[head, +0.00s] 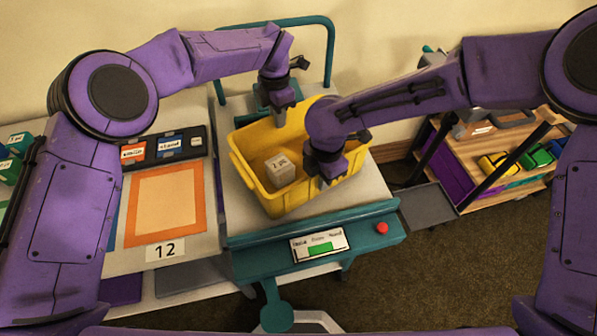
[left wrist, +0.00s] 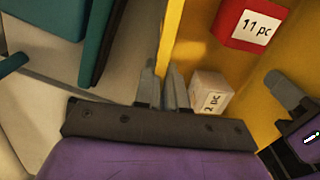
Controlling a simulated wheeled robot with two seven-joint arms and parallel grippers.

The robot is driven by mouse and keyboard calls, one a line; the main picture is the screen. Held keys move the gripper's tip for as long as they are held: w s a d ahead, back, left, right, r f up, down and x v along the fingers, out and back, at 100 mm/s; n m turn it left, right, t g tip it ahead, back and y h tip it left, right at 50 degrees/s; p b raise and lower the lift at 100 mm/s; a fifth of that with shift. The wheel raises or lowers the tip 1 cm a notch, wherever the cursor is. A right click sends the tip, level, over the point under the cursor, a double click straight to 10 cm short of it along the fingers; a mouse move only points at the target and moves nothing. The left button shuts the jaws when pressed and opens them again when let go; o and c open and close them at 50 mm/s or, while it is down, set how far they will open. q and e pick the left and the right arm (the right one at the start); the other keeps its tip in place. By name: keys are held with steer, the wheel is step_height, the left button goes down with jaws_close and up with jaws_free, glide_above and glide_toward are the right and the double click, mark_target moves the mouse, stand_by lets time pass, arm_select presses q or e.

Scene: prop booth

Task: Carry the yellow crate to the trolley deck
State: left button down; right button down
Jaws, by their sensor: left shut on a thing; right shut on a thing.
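The yellow crate (head: 241,165) is at the centre of the head view, over the pale deck (head: 372,188) of a teal-framed unit with a rail at its back. I cannot tell whether it rests on the deck or hangs just above. A pale block (head: 281,169) is inside it, also seen in the left wrist view (left wrist: 208,92) beside a red block (left wrist: 250,22) marked 11 pc. My left gripper (head: 281,112) is shut on the crate's far wall. My right gripper (head: 324,178) is shut on its near right wall; its fingertips are mostly hidden.
A panel with a green display (head: 320,247) and a red button (head: 382,228) are at the unit's front edge. On the left, a table bears an orange-framed mat (head: 165,208) and a dark labelled tray (head: 190,143). On the right stands a wooden shelf (head: 470,160) with small coloured things.

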arm_select(q)
steer(key=c, duration=1.2)
jaws_free()
steer(key=shift+s+d+f+p, duration=0.1)
steer(key=shift+p, duration=0.2)
arm_select(e)
steer(key=c, duration=1.2)
jaws_free()
steer(key=shift+r, duration=0.15)
step_height(320, 180, up, 12)
steer(key=shift+f, duration=0.15)
arm_select(q)
step_height(320, 180, up, 12)
